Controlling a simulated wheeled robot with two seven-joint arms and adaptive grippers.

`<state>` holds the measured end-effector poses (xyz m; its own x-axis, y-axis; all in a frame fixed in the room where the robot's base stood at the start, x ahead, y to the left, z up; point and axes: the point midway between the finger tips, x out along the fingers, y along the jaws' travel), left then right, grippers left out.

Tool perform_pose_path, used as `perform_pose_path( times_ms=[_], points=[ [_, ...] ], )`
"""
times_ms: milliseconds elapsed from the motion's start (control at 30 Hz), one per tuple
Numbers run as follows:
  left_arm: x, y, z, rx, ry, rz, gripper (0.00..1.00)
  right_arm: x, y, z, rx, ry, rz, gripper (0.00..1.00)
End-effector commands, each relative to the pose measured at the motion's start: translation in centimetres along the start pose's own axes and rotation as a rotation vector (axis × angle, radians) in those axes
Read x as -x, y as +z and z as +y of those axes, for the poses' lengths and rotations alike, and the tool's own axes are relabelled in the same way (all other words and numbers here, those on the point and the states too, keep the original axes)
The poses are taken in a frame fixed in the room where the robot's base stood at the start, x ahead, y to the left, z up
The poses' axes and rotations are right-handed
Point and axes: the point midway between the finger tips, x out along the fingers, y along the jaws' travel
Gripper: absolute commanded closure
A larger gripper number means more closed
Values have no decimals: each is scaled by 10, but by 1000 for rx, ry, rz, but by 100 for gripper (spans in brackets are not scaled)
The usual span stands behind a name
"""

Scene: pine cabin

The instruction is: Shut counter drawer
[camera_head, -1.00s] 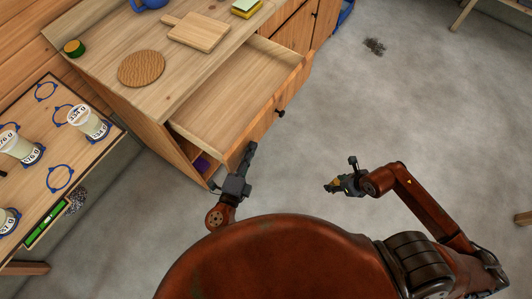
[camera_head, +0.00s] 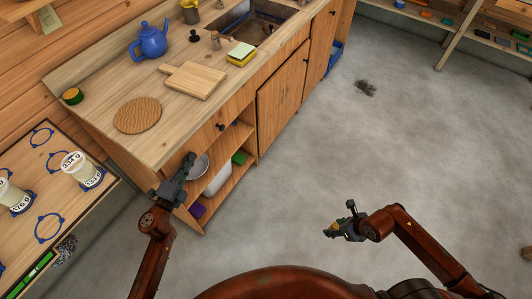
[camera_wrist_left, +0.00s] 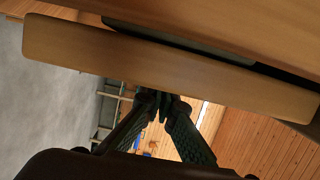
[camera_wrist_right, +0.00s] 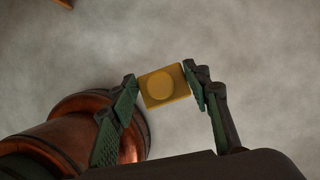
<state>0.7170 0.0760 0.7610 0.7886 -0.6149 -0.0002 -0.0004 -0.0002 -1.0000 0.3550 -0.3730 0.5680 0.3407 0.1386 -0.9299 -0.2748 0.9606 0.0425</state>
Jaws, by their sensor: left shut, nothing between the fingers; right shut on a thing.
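The counter drawer's front (camera_head: 207,138) lies along the cabinet just under the countertop edge, with its dark knob (camera_head: 221,126). The drawer's inside no longer shows in the head view. In the left wrist view a wooden panel (camera_wrist_left: 150,70) spans the picture with a dark gap along its edge; I cannot tell if the drawer is fully flush. My left gripper (camera_head: 190,158) is shut and empty at the left end of the drawer front; contact is unclear. My right gripper (camera_head: 334,229) is shut on a small yellow block (camera_wrist_right: 164,86), held over the floor away from the counter.
The countertop holds a blue teapot (camera_head: 149,41), a cutting board (camera_head: 194,80), a round woven mat (camera_head: 137,115) and a sponge stack (camera_head: 241,54). Open shelves (camera_head: 236,138) below the drawer hold a white bin and plates. A side table with jars (camera_head: 82,170) stands left.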

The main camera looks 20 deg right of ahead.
Motion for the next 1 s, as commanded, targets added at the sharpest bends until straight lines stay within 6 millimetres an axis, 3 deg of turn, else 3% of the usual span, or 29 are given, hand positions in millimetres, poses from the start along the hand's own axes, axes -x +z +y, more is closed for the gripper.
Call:
perform_pose_path(
  times_ms=[567, 667, 867, 1000],
  points=[
    [-2, 10, -2, -1, -1, -10, 100, 0, 0, 0, 0, 0, 0, 80],
    [-1, 4, -2, 0, -1, -8, 100, 3, 2, 0, 0, -1, -2, 80],
    [0, -30, -4, 2, -2, 5, 100, 15, 8, 0, 2, -3, -12, 80],
    [32, -31, -2, -2, 2, 6, 100, 23, 11, 0, 1, -5, -18, 80]
  ],
)
